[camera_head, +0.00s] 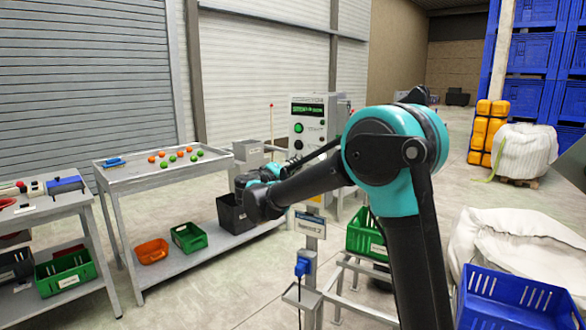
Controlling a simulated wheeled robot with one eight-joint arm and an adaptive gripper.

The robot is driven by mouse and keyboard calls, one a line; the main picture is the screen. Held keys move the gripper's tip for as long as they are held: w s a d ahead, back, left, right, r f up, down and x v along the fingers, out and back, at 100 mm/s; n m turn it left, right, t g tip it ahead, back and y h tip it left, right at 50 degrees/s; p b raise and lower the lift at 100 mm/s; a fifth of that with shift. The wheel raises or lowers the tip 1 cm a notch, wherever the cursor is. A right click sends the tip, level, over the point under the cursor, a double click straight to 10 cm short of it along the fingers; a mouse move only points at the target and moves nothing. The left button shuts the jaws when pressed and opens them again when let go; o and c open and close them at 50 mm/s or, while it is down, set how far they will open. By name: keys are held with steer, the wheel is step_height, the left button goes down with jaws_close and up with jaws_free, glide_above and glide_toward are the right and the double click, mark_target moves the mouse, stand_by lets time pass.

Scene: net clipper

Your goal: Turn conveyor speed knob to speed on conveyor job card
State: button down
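A grey control box (308,112) stands upright near the middle of the picture. It has a lit green display (307,108) with text too small to read, a green button (299,128) and a smaller dark control below that. I cannot pick out the speed knob for certain. A small printed card (310,226) is on the post below the box; its writing is not legible, and I cannot tell if it is the conveyor job card. My arm crosses in front of the box's lower part. My gripper, near the teal wrist, is mostly hidden by my arm; its fingers cannot be made out.
A grey table (128,178) with orange and green balls stands at left, with orange (152,250) and green (189,237) bins on its lower shelf. A tool bench (40,212) is at far left. A blue crate (515,302) and white sacks are at right.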

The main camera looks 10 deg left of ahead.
steer(key=n, duration=1.2)
steer(key=shift+f, duration=0.15)
stand_by(0.3)
steer(key=c, duration=1.2)
jaws_free()
steer(key=shift+s, duration=0.1)
steer(key=v, duration=1.2)
